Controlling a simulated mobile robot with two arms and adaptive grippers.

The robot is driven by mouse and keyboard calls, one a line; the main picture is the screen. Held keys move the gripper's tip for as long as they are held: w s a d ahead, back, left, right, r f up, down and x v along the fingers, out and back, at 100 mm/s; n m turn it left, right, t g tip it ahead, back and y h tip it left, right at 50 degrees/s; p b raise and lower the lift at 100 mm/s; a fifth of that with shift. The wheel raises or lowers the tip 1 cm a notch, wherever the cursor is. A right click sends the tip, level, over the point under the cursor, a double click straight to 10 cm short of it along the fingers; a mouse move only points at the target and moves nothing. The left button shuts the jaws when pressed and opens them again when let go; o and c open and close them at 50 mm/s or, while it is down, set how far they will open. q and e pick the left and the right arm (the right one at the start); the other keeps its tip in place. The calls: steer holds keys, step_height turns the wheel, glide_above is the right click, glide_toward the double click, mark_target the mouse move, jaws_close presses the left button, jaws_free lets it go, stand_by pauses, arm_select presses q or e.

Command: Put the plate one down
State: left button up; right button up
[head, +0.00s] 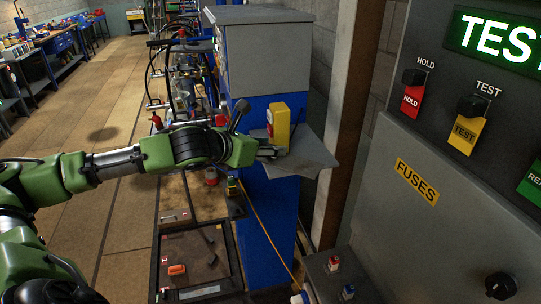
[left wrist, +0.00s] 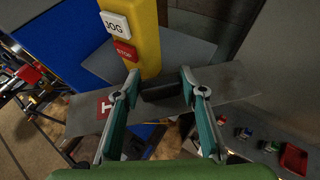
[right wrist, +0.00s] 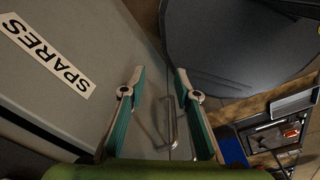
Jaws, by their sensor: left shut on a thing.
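Plate one is a flat grey plate with a red label bearing a white mark; in the left wrist view it (left wrist: 236,84) spans under both fingers. A dark block-like grip (left wrist: 162,90) rises between the fingertips. My left gripper (left wrist: 158,80) is shut on the plate by this grip. In the head view my left gripper (head: 275,149) is beside the yellow control box, with the grey plate (head: 312,160) partly hidden around it. Whether the plate touches the grey shelf behind cannot be told. My right gripper (right wrist: 156,78) is open and empty, in front of a grey SPARES cabinet.
The yellow control box (head: 279,126) with JOG and STOP buttons stands close to my left gripper. A blue and grey cabinet (head: 268,225) is behind it. A grey FUSES panel (head: 400,200) fills the right. A dark tray (head: 200,258) lies low in front.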

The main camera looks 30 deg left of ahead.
mark_target(265, 159)
arm_select(q)
steer(key=shift+w+f, duration=0.4)
steer(key=shift+f+p, duration=0.3)
steer(key=shift+f, duration=1.3)
steer(key=shift+f, duration=0.15)
steer(key=o, duration=1.3)
